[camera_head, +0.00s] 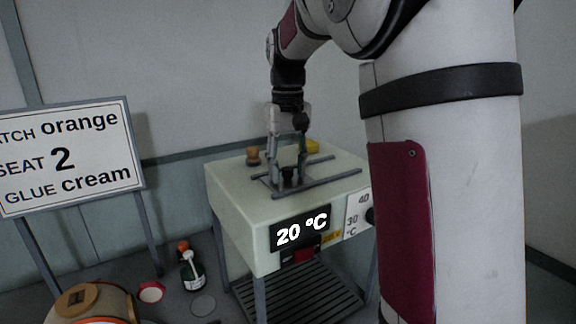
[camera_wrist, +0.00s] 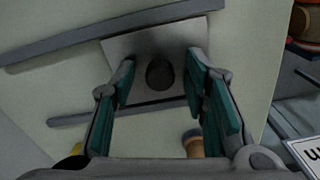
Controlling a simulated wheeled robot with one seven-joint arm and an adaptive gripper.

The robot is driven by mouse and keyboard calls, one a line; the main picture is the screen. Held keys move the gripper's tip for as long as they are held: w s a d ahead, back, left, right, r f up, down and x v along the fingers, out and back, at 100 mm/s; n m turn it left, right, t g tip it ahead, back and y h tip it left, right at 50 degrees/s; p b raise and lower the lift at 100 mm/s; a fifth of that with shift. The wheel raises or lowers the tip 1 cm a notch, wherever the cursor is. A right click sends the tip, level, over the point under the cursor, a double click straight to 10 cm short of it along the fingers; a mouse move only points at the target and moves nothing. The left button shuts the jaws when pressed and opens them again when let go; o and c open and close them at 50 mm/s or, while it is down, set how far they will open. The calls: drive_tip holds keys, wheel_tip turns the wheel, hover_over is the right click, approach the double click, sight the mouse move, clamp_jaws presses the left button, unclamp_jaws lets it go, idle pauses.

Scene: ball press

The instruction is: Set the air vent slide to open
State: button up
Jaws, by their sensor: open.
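The air vent slide is a pale grey square plate (camera_wrist: 118,47) with a dark rounded knob (camera_wrist: 160,72), lying between two dark rails (camera_wrist: 100,38) on top of the pale machine. In the head view the dark knob (camera_head: 290,176) shows low between my fingers, and the front rail (camera_head: 330,183) runs along the top. My gripper (camera_head: 288,175) points down over the slide, open. In the wrist view its teal-padded fingers (camera_wrist: 160,66) stand either side of the knob, with gaps visible; I cannot tell whether they touch the plate. No open or shut marking is readable.
The machine (camera_head: 230,200) carries a "20 °C" display (camera_head: 300,230) and a dark dial (camera_head: 370,215) on its front. A brown knob (camera_head: 253,156) and a yellow part (camera_head: 312,146) are on top near my gripper. A bottle (camera_head: 193,272) and a sign (camera_head: 65,155) stand left.

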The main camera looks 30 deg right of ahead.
sight(330, 169)
clamp_jaws()
drive_tip(key=d, duration=1.2)
drive_tip(key=shift+r, duration=0.1)
unclamp_jaws()
wheel_tip(330, 169, up, 12)
drive_tip(key=shift+a, duration=0.1)
idle(0.6)
